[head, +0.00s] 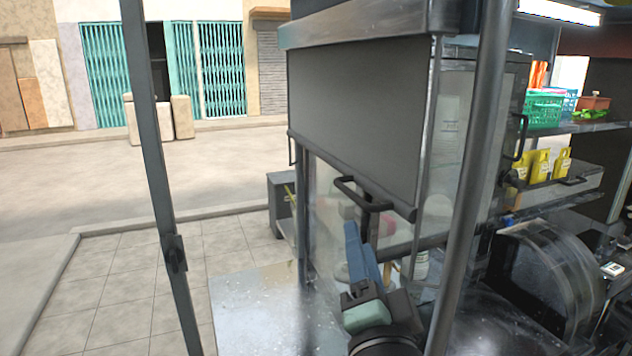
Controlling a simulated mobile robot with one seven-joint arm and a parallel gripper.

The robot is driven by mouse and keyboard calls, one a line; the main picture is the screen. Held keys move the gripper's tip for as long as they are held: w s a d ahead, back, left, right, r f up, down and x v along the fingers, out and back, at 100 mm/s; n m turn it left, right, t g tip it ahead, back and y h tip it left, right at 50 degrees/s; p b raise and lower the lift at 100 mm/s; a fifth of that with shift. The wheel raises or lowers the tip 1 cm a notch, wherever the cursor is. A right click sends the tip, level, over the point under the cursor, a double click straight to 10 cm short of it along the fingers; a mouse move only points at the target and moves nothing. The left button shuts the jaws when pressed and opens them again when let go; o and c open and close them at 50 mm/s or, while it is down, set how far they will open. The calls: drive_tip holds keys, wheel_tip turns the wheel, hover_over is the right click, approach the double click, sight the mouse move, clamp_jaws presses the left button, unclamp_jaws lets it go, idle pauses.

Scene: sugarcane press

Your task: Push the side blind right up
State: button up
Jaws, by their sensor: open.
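The side blind (355,108) is a flat grey panel hanging under a metal roof beam on the side of the stall. It covers the upper part of the opening. Its dark bottom bar (400,209) slopes down to the right in the picture. A black handle (362,196) sticks out from its lower edge. My gripper (359,238) is open, just below the handle, with blue fingers pointing up. The fingertips overlap or come close to the handle's lower side; I cannot tell whether they touch it.
A metal post (470,180) stands close on the right and a thinner post (160,180) on the left. A metal counter (255,305) lies below. Shelves with a green basket (543,112) and yellow bottles (540,165) are on the right. Tiled pavement on the left is clear.

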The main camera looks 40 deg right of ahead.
sight(351, 190)
drive_tip(key=p+x, duration=0.2)
drive_tip(key=x, duration=0.3)
drive_tip(key=p+x, duration=0.2)
drive_tip(key=x, duration=0.4)
drive_tip(key=shift+d+r, duration=0.15)
drive_tip(key=shift+r, duration=0.1)
drive_tip(key=shift+w+d+p, duration=0.25)
drive_tip(key=shift+w+p, duration=0.05)
drive_tip(key=shift+w, duration=0.05)
clamp_jaws()
idle(0.7)
